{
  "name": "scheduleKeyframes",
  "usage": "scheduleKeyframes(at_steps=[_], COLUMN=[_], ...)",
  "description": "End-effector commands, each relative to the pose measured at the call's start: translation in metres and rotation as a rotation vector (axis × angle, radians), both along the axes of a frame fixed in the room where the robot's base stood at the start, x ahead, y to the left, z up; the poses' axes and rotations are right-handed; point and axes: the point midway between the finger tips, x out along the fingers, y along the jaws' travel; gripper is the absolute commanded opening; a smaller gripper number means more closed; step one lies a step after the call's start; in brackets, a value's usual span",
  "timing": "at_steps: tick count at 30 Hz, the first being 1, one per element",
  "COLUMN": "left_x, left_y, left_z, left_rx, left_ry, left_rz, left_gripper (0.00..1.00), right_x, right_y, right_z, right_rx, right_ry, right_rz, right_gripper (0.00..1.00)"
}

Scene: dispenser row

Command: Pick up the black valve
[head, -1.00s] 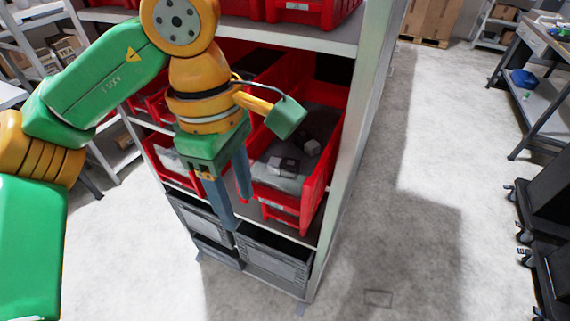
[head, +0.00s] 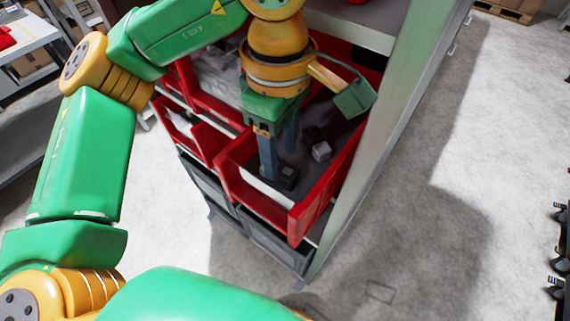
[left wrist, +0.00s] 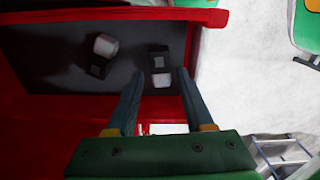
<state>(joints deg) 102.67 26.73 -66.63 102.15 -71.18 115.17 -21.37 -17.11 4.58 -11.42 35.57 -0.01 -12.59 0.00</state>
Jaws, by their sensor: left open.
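My left gripper (head: 279,165) is open and reaches down into a red bin (head: 323,196). In the left wrist view its two fingers (left wrist: 160,76) are apart, and a small black valve (left wrist: 157,60) with a whitish end lies at the fingertips, roughly in line with the gap. In the head view this black valve (head: 288,175) is beside the near finger, partly hidden. A second similar black and whitish piece (left wrist: 101,55) lies to its left in the wrist view; its pale block (head: 321,151) shows in the head view. My right gripper is not in view.
The bin sits in a shelf rack with a pale upright post (head: 385,125) close at its right. Another red bin (head: 198,135) is to the left, with grey crates (head: 272,245) below.

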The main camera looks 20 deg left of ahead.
Motion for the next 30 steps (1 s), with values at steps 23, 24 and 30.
scheduleKeyframes(at_steps=[23, 24, 30], left_x=[-0.001, -0.001, -0.001], left_y=[-0.003, -0.003, -0.003], left_z=[-0.037, -0.037, -0.029], left_rx=[0.000, 0.000, 0.000], left_ry=[0.000, 0.000, -0.001], left_rz=[-0.001, -0.001, -0.001], left_gripper=[0.00, 0.00, 0.00], right_x=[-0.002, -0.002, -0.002], right_y=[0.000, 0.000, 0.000], right_z=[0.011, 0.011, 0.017], right_rx=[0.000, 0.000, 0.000], right_ry=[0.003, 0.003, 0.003], right_rz=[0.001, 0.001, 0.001], right_gripper=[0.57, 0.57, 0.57])
